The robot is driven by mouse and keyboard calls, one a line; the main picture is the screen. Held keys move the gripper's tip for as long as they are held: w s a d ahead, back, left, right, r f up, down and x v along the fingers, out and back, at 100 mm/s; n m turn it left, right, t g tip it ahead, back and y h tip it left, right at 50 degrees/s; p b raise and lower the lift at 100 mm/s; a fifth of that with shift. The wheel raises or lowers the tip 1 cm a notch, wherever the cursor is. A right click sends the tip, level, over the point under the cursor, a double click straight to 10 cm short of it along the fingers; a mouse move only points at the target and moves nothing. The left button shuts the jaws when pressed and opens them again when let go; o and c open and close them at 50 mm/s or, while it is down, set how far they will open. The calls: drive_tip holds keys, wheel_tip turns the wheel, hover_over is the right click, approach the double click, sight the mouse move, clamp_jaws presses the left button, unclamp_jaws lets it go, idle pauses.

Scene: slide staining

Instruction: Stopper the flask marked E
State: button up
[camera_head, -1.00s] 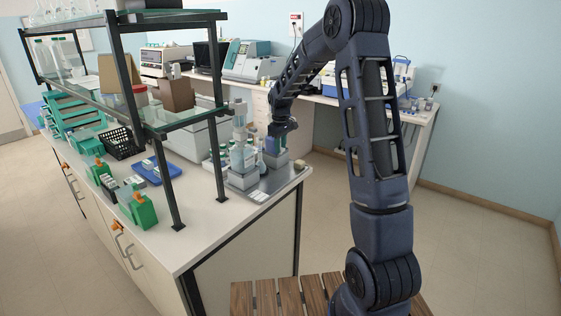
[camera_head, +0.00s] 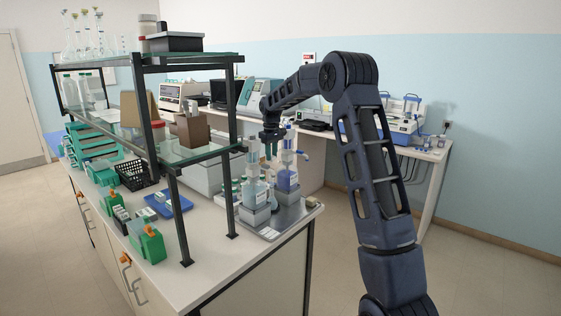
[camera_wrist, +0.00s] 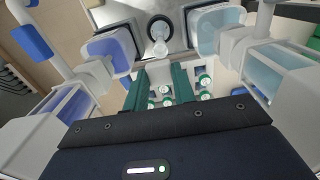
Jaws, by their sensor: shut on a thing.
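In the head view my gripper (camera_head: 270,143) hangs over the end of the bench, by two dispenser bottles. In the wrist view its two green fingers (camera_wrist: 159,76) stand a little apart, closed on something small. A clear, glassy piece (camera_wrist: 158,46) shows at their tips and may be a stopper; I cannot tell for sure. Several glass flasks (camera_head: 86,38) stand on the top shelf at the far left of the head view, some with coloured tops. No letter E is readable on any of them.
The left dispenser bottle (camera_head: 256,191) and the right one (camera_head: 287,180) flank my gripper closely. Green-capped vials (camera_wrist: 166,90) show below the fingers. The two-tier glass shelf (camera_head: 185,153) with dark posts stands left. Floor at the lower right is clear.

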drive_tip(key=shift+f, duration=2.7)
drive_tip(key=shift+f, duration=0.8)
idle(0.8)
drive_tip(key=o, duration=1.4)
drive_tip(key=shift+r, duration=0.1)
drive_tip(key=shift+r, duration=2.95)
drive_tip(key=shift+c, duration=0.3)
clamp_jaws()
